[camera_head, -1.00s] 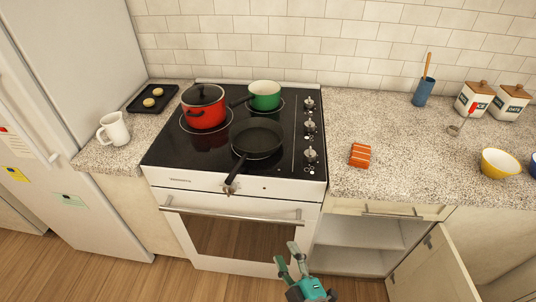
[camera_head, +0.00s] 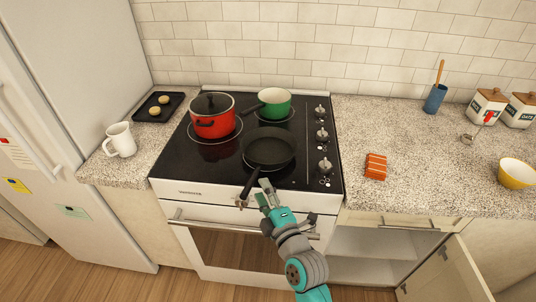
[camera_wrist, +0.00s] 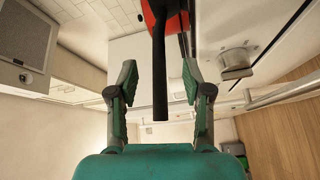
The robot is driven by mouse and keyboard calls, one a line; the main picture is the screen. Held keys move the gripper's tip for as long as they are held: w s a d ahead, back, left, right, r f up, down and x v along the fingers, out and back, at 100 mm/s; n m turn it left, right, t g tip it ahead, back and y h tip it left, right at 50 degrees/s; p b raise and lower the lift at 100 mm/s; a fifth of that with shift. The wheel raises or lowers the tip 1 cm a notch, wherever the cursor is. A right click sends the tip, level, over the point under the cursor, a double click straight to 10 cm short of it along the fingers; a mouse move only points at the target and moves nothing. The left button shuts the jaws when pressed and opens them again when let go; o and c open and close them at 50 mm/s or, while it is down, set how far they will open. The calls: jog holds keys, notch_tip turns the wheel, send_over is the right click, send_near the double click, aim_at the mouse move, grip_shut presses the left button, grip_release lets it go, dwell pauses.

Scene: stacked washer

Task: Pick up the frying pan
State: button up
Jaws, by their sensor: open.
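The frying pan (camera_head: 269,150) is dark and sits on the front right of the black cooktop. Its handle (camera_head: 250,182) points toward me over the front edge. My gripper (camera_head: 264,193) is open, in front of the stove, close to the right of the handle's end in the head view. In the wrist view the dark handle (camera_wrist: 159,80) runs between the two spread fingers of my gripper (camera_wrist: 160,75), with a gap on each side. Depth between handle and fingers is hard to tell. A red surface shows at the handle's far end there; I cannot tell whose it is.
Knobs (camera_head: 323,165) line the cooktop's right side. A lower cabinet door (camera_head: 447,272) hangs open at right.

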aim_at(254, 175)
jog(key=shift+x, duration=2.9)
jog(key=shift+s+a+r, duration=0.15)
jog(key=shift+a, duration=0.05)
grip_shut()
